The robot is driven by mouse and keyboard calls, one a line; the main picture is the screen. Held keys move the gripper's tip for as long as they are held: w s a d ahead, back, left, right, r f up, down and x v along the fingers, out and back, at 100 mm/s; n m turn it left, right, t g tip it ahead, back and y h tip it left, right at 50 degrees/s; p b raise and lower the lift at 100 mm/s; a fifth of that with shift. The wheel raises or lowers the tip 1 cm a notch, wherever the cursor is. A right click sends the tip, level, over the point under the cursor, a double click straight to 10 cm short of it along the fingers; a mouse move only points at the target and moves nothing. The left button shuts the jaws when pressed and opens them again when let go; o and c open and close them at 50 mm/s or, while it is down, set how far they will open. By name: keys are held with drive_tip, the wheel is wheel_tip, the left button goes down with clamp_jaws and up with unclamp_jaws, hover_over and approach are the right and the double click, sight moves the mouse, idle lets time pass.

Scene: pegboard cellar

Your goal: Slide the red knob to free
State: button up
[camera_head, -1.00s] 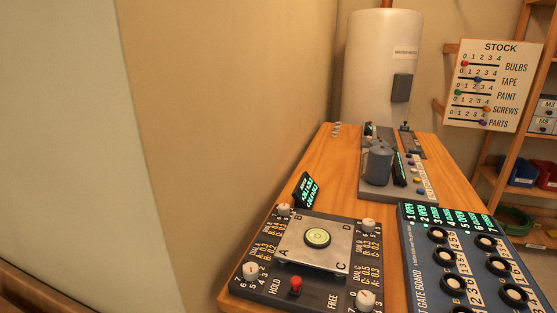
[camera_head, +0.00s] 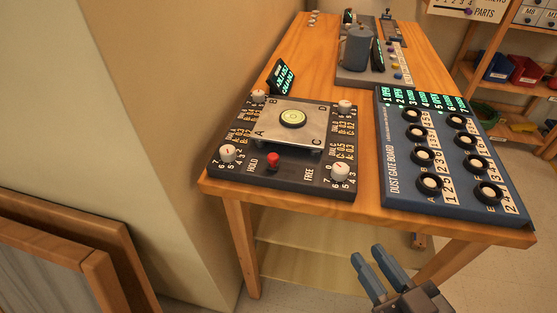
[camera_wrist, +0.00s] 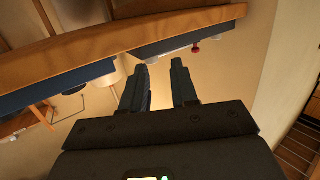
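The red knob (camera_head: 273,161) stands on the front edge strip of the dark levelling panel (camera_head: 285,180). It sits at the HOLD end of the strip, left of the word FREE (camera_head: 308,174). In the wrist view the red knob (camera_wrist: 195,48) shows small beyond my fingers, at the panel's edge. My gripper (camera_head: 368,254) is low in front of the table, below and to the right of the panel. It also shows in the wrist view (camera_wrist: 160,66), with its two fingers apart and nothing between them.
White dials (camera_head: 341,172) stand at the panel's corners around a metal plate with a round bubble level (camera_head: 292,118). The blue dust gate board (camera_head: 440,150) lies to the right. The wooden table's front edge (camera_head: 450,228) lies between my gripper and the panel.

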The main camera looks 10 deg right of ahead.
sight(276, 161)
drive_tip(key=w+a+r+y, duration=0.1)
drive_tip(key=w+a, duration=0.2)
drive_tip(key=w, duration=0.1)
drive_tip(key=w+a+r+n+y+b, duration=0.1)
drive_tip(key=w+a+r, duration=0.1)
drive_tip(key=w, duration=0.3)
drive_tip(key=w+a+r+n+y, duration=0.1)
drive_tip(key=w+a+y, duration=0.1)
drive_tip(key=w+a, duration=0.2)
drive_tip(key=shift+w+a+r, duration=0.2)
drive_tip(key=shift+a+r, duration=0.1)
drive_tip(key=shift+r, duration=0.05)
drive_tip(key=shift+p+x, duration=0.3)
drive_tip(key=shift+x, duration=3.65)
clamp_jaws()
